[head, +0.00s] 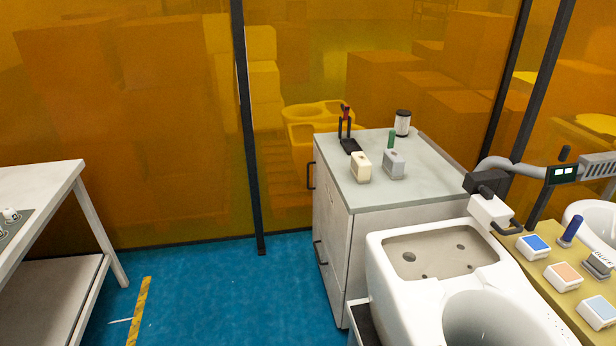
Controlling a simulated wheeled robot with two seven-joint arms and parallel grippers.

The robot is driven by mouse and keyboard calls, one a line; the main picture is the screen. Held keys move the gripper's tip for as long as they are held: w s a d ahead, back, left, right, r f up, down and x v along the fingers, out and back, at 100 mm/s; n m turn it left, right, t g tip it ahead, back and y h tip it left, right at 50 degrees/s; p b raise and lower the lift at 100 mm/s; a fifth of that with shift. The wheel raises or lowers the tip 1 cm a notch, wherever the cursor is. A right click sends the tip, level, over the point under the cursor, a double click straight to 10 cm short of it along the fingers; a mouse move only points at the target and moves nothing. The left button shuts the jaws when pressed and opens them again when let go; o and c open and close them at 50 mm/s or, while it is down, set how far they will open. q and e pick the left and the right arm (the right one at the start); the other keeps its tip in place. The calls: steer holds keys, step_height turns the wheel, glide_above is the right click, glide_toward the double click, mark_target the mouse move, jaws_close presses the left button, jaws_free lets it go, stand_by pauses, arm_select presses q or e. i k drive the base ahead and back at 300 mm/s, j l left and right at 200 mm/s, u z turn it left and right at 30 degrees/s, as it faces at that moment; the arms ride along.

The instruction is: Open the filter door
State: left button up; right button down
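No part labelled as a filter door can be made out. A grey-white cabinet (370,232) stands right of centre. Its left side carries two dark handles, an upper one (310,176) and a lower one (319,253). The panels on that side look shut. A white cylinder with dark ends (403,123), perhaps a filter, stands on the cabinet top. Neither of my grippers can be seen in the head view.
The cabinet top also holds a cream block, a grey block and a black-and-red stand (348,142). A yellow tray (522,256) with coloured pads is at right, a table (55,185) at left.

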mark_target(336, 223)
steer(key=z, duration=0.6)
steer(key=i+j+z, duration=0.35)
steer(key=j+z, duration=0.15)
steer(key=i+j+z, duration=0.25)
steer(key=j, duration=0.15)
steer(key=i+j+z, duration=0.1)
steer(key=j, duration=0.35)
steer(key=i+j+z, duration=0.1)
steer(key=j, duration=0.4)
steer(key=i+j+z, duration=0.1)
steer(key=j, duration=0.4)
steer(key=i+j+z, duration=0.1)
steer(key=j, duration=0.4)
steer(key=i+j, duration=0.1)
steer(key=j, duration=0.8)
steer(key=i+j, duration=0.15)
steer(key=j, duration=0.3)
